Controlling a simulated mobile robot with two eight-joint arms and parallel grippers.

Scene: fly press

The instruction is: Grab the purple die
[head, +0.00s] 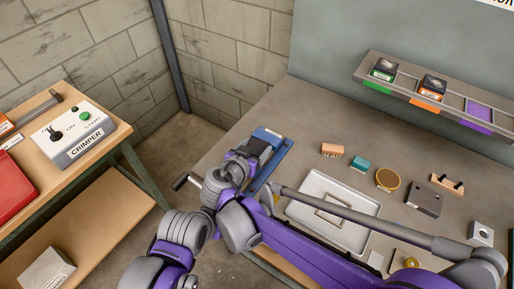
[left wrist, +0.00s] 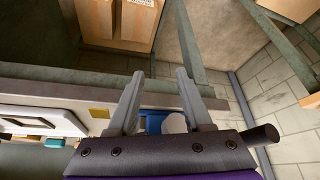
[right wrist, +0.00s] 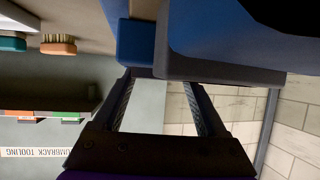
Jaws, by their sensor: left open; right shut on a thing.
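I cannot make out a purple die in any view. A purple slot (head: 479,116) on the rack in the head view looks empty. My right gripper (head: 262,148) is at the blue vise-like device (head: 284,158) on the bench's left side. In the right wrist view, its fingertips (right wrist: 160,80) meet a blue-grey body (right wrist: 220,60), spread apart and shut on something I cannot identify. My left gripper (left wrist: 158,75) is open in the left wrist view, with nothing gripped between its fingers. Behind its fingers are a blue part (left wrist: 155,121) and a pale rounded part.
The rack (head: 440,105) holds a green-slot die (head: 383,69) and an orange-slot die (head: 433,86). A tray (head: 300,181), brush (head: 332,149), teal block (head: 360,163) and round tin (head: 388,179) are on the bench. A crimper box (head: 75,132) stands on the left table.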

